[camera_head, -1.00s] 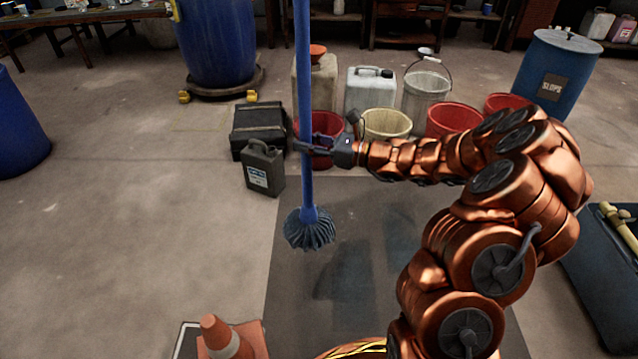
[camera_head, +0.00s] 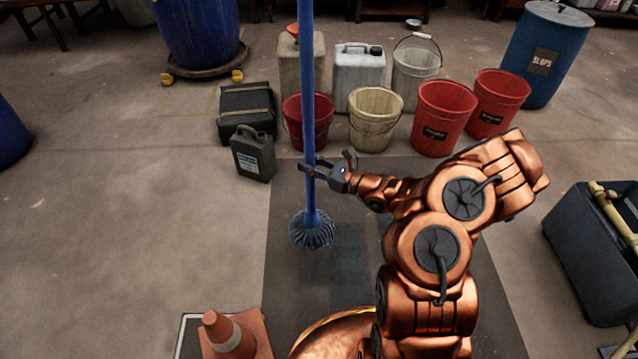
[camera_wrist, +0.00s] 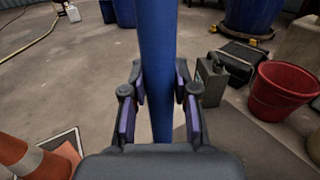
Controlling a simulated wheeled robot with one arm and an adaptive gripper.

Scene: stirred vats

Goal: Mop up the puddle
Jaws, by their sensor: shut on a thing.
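A mop with a blue handle (camera_head: 308,90) and a grey-blue string head (camera_head: 312,230) stands upright over the dark grey floor strip. My gripper (camera_head: 318,172) is shut around the handle, a little above the head. In the wrist view the handle (camera_wrist: 158,70) runs between the two fingers of my gripper (camera_wrist: 160,95). A faint, darker wet-looking patch (camera_head: 345,262) lies on the strip beside and below the mop head; its edges are hard to make out. I cannot tell whether the strings touch the floor.
Red buckets (camera_head: 443,115), a cream bucket (camera_head: 375,125) and jerrycans (camera_head: 358,75) line the strip's far end. A dark canister (camera_head: 253,155) stands left of the mop. A traffic cone (camera_head: 230,335) is at front left, a dark bin (camera_head: 590,255) at right.

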